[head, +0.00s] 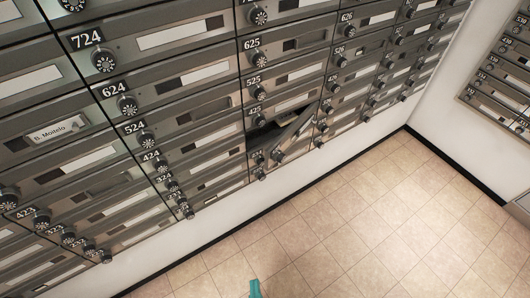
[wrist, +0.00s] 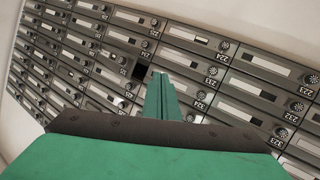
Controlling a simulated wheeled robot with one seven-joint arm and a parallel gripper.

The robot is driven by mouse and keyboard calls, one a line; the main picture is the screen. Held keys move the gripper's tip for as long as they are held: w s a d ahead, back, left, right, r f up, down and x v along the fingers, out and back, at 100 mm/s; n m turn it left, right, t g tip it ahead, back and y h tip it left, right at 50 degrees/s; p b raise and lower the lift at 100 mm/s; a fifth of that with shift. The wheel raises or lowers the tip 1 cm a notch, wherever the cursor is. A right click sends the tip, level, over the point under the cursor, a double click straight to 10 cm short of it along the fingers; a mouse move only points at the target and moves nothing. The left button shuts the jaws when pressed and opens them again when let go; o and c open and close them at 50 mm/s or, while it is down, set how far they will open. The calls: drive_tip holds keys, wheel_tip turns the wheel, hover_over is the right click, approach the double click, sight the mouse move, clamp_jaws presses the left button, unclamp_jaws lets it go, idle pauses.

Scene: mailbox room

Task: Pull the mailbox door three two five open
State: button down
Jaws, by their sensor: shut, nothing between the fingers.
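In the head view, a grey mailbox door (head: 294,131) below the box labelled 425 is swung out at an angle, with a dark opening (head: 262,138) behind it. Its own number is not readable, but its place under 425 fits door 325. My gripper (head: 254,288) shows as a teal tip at the bottom edge, over the floor and apart from the door. In the wrist view, my green gripper (wrist: 162,92) has its fingers together and empty. A dark gap (wrist: 140,71) in the mailbox wall shows just left of the fingertips there.
Rows of closed grey mailboxes with round dials (head: 104,60) cover the wall around the open door. A tiled floor (head: 330,230) lies clear in front. Another bank of mailboxes (head: 500,85) is on the right wall.

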drive_tip(key=w+a+f+n+h, duration=0.15)
drive_tip(key=w+n, duration=0.25)
drive_tip(key=w, duration=0.6)
drive_tip(key=w+f+n, duration=0.3)
drive_tip(key=w+n, duration=0.1)
drive_tip(key=w, duration=0.5)
drive_tip(key=w+a+r+n+t+h, duration=0.1)
drive_tip(key=w+r+h, duration=0.2)
drive_tip(key=w+r, duration=0.35)
drive_tip(key=w+a+r+n+t+h, duration=0.1)
drive_tip(key=w+a+r+h, duration=0.2)
drive_tip(key=w, duration=0.6)
drive_tip(key=s+d+r+x, duration=0.1)
drive_tip(key=r+x, duration=0.1)
drive_tip(key=x, duration=0.9)
drive_tip(key=s+d, duration=0.2)
drive_tip(key=d, duration=0.1)
drive_tip(key=shift+s+f, duration=0.25)
drive_tip(key=shift+s, duration=0.1)
drive_tip(key=shift+d, duration=0.1)
